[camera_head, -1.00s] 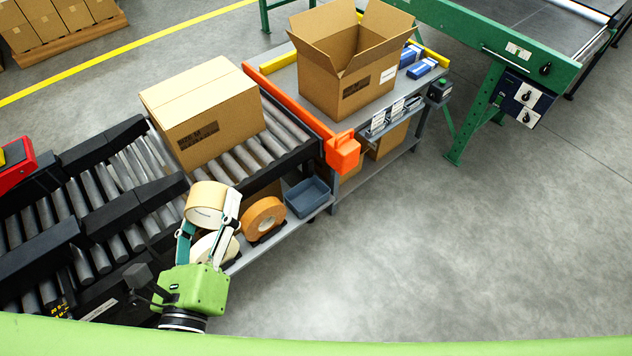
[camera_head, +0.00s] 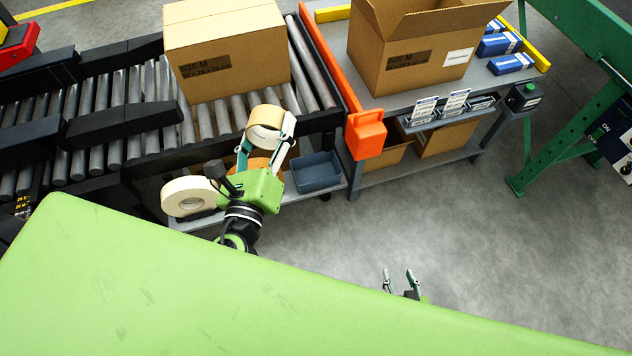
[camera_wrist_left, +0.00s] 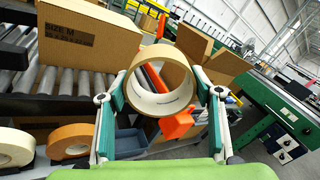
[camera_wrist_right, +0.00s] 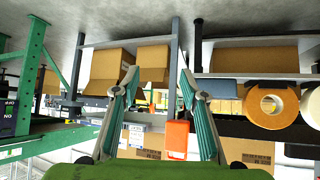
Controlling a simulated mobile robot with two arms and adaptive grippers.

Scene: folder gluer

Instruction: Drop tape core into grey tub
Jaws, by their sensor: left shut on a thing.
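The tape core (camera_head: 267,128) is a tan cardboard ring held between the fingers of my left gripper (camera_head: 266,138). In the left wrist view the core (camera_wrist_left: 160,103) sits between the two fingertips, its opening facing the camera. The grey tub (camera_head: 317,178) is an open blue-grey tray on the lower shelf, to the right of my left gripper. The left wrist view shows part of it (camera_wrist_left: 131,141) behind the core. My right gripper (camera_head: 401,278) is low at the bottom centre. In its wrist view the fingers (camera_wrist_right: 154,85) are apart with nothing between them.
A white tape roll (camera_head: 189,197) and an orange roll (camera_wrist_left: 68,140) stand on the shelf left of the tub. A closed box (camera_head: 226,52) sits on the roller conveyor above. An orange guard (camera_head: 366,135) juts out right of the tub. Grey floor at right is clear.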

